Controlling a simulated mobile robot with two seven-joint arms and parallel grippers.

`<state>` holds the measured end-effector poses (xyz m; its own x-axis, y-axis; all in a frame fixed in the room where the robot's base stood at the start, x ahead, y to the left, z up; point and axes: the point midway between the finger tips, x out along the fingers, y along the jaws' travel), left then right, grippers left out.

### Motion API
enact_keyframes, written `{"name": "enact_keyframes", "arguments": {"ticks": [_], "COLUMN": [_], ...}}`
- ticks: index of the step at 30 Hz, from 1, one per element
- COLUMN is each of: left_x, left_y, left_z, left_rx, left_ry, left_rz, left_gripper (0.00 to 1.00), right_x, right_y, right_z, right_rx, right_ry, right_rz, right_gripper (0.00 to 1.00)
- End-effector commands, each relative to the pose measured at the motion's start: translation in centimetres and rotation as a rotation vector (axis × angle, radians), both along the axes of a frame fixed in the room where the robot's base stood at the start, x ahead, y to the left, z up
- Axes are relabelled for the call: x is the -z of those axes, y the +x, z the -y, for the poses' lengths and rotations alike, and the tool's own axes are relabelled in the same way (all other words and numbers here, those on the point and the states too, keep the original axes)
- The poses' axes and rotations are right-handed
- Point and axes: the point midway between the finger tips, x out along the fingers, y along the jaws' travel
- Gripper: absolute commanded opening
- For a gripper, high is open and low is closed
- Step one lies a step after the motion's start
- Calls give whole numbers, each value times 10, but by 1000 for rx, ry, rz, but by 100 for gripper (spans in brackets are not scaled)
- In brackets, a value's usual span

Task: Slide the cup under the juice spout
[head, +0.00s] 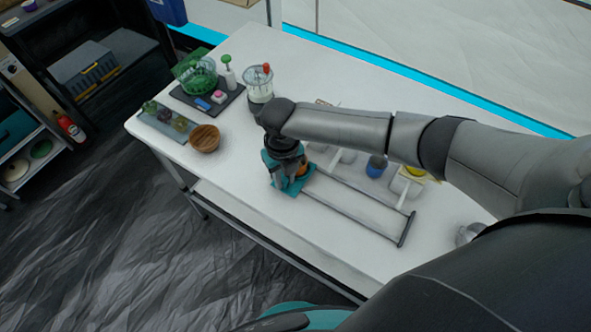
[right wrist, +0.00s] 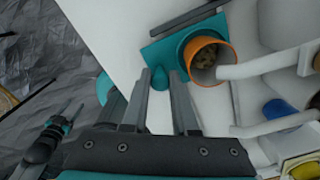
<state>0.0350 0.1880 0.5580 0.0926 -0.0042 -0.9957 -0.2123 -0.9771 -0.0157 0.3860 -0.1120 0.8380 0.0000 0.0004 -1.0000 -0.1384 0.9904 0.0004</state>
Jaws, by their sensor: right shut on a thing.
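An orange cup (head: 303,170) stands on a teal sliding plate (head: 292,186) at the left end of two rails on the table. The right wrist view looks into the cup (right wrist: 205,60), which has something brown inside. A white pipe (right wrist: 250,66), likely the juice spout, meets the cup's rim in that view. I cannot tell whether its end is over the opening. My right gripper (head: 283,170) is down beside the cup; in the wrist view its fingers (right wrist: 160,90) are shut on a teal knob (right wrist: 159,84) beside the cup.
The rails (head: 352,205) run to the lower right, with bare table between them. A blue cup (head: 376,166) and white fittings stand beyond them. A blender jar (head: 259,83), a wooden bowl (head: 205,138) and a dark tray (head: 232,97) are on the left.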

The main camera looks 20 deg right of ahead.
Motion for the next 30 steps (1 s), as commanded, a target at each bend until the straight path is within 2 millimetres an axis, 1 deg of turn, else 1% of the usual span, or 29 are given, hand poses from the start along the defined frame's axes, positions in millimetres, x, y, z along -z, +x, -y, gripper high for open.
{"name": "enact_keyframes", "arguments": {"ticks": [9,30], "left_x": [-21,-56], "left_y": [0,0], "left_z": [0,0], "left_rx": [0,1], "left_ry": [0,0], "left_rz": [1,0], "left_gripper": [57,57], "right_x": [-2,-1], "right_y": [-20,-64], "right_z": [16,51], "right_rx": [1,1], "right_ry": [-3,-3], "right_rz": [-3,-3], "right_gripper": [0,0]}}
